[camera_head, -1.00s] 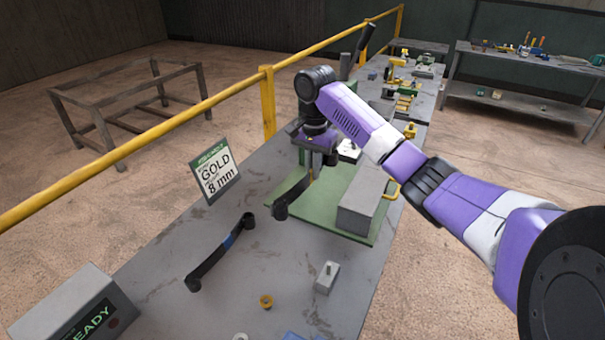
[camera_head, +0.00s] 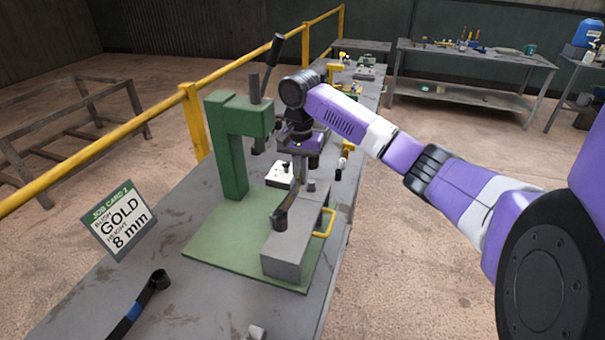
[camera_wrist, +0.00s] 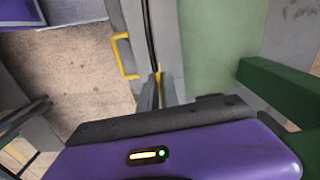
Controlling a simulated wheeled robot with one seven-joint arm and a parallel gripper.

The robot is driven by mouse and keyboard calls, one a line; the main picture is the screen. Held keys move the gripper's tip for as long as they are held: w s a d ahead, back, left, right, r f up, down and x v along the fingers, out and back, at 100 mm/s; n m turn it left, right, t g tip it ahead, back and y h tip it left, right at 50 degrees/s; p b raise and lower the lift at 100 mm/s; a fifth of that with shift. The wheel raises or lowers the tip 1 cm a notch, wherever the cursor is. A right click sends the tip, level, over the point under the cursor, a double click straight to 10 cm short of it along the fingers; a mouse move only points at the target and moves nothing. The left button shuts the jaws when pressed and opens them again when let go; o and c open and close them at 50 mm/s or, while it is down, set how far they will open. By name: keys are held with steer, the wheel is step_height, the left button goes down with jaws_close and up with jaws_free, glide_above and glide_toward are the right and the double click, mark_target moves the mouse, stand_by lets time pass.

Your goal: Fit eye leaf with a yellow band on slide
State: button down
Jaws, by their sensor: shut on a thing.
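My gripper (camera_head: 298,178) is shut on a dark eye leaf (camera_head: 280,216), which hangs tilted below it with one rolled eye towards the front. In the wrist view, a bit of yellow band (camera_wrist: 158,84) shows between the fingers (camera_wrist: 160,98). The slide looks to be the long grey block (camera_head: 284,258) with a yellow handle (camera_head: 326,222) on its right side. The leaf's near eye overlaps the block's top in the head view; I cannot tell whether they touch. The leaf's far end is hidden behind the gripper. A small grey post (camera_head: 311,185) shows beside the gripper.
A green press frame (camera_head: 228,150) with a dark lever (camera_head: 268,65) rises left of my gripper from a green base plate (camera_head: 215,245). A job card (camera_head: 118,220) reads GOLD, 8 mm. A leaf with a blue band (camera_head: 134,312) lies front left. A yellow rail (camera_head: 185,96) runs behind.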

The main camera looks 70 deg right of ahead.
mark_target(300, 188)
steer(key=shift+r, duration=0.1)
stand_by(0.3)
steer(key=shift+f+b, duration=0.75)
steer(key=shift+f, duration=1.8)
steer(key=shift+p, duration=0.8)
steer(key=shift+f, duration=1.7)
stand_by(1.0)
